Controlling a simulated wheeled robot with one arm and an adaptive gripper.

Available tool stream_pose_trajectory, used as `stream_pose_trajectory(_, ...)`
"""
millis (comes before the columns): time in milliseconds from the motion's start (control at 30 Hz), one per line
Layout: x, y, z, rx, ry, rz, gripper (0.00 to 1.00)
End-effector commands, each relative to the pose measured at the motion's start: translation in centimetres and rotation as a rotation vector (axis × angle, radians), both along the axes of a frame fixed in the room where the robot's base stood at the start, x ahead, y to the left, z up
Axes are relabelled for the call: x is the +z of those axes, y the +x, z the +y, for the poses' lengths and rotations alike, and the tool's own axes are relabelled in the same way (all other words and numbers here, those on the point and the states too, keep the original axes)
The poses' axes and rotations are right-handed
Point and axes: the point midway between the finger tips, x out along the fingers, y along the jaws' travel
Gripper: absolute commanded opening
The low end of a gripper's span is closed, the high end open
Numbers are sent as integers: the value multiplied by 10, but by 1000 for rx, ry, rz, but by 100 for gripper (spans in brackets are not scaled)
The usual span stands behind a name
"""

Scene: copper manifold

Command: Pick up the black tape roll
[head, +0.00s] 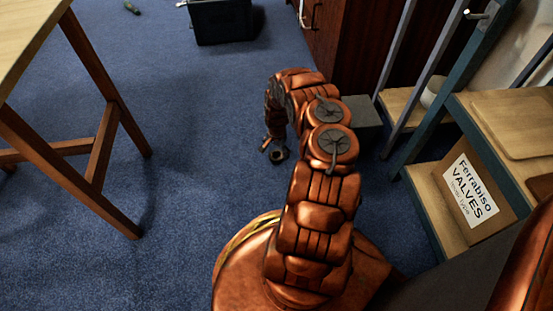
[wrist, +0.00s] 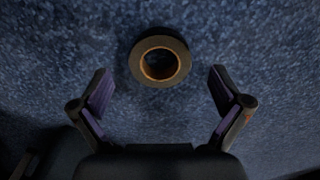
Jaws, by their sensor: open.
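The black tape roll (wrist: 138,60) lies flat on the blue carpet in the wrist view, a dark ring with a brown core and an open hole. My gripper (wrist: 159,85) is open and empty, its two purple-padded fingers spread to the left and right. The roll shows between and slightly beyond the fingertips, with a gap on each side, touching neither finger. In the head view my gripper (head: 273,146) points down low over the carpet; a small dark round shape at its tips appears to be the roll, partly hidden.
A wooden table (head: 95,150) stands at the left. A black crate (head: 222,22) and a dark wooden cabinet (head: 350,45) stand at the back.

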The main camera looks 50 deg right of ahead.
Motion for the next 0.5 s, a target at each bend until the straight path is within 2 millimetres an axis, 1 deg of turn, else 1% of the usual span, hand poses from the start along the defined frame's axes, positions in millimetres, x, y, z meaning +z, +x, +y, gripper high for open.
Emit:
stream_pose_trajectory(33,-13,-1,1,0,3,1,100)
stream_pose_trajectory(100,-20,-1,1,-1,4,1,100)
stream_pose_trajectory(367,-20,0,1,0,0,-1,100)
stream_pose_trajectory(500,-20,0,1,0,0,-1,86)
